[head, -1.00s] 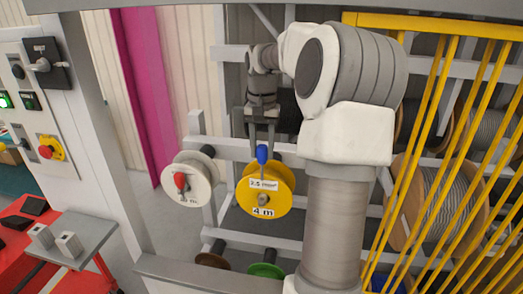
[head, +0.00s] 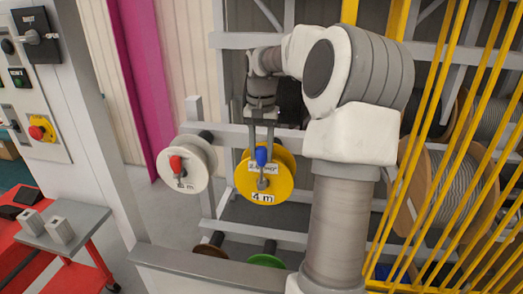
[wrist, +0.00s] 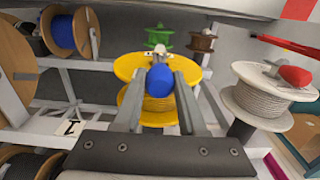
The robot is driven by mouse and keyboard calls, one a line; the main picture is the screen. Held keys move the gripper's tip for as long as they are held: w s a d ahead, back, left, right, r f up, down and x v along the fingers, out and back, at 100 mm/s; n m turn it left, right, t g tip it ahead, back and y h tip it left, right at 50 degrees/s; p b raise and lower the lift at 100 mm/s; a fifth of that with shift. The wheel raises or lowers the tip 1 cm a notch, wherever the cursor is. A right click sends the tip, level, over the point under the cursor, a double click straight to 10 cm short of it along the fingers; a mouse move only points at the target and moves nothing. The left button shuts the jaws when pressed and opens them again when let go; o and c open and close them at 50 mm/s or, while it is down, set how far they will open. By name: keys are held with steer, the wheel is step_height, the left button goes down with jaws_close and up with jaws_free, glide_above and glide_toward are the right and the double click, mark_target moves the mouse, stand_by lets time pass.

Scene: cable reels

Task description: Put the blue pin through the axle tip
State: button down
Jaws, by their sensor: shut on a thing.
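My gripper (head: 261,150) is shut on the blue head of the blue pin (head: 261,157), with the fingers pointing down in the head view. The pin is upright, in front of the upper face of the yellow reel (head: 282,178). Its thin shank reaches down to the grey axle tip (head: 263,184) at the reel's centre; I cannot tell whether it is in the hole. In the wrist view the blue pin head (wrist: 160,82) sits between the two fingers, and the axle tip (wrist: 161,50) shows just beyond it.
A white reel (head: 192,163) with a red pin (head: 177,165) hangs to the left. Brown and green reels (head: 266,260) sit lower on the grey rack. Yellow bars (head: 440,130) stand close on the right. A red cart (head: 88,252) is at the lower left.

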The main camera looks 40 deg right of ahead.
mark_target(261, 165)
steer(key=shift+f+b, duration=1.05)
steer(key=shift+f, duration=0.25)
steer(key=shift+f+b, duration=0.75)
steer(key=shift+f, duration=0.85)
steer(key=shift+c, duration=2)
jaws_free()
step_height(261, 165, up, 18)
steer(key=p, duration=0.4)
steer(key=shift+f, duration=0.25)
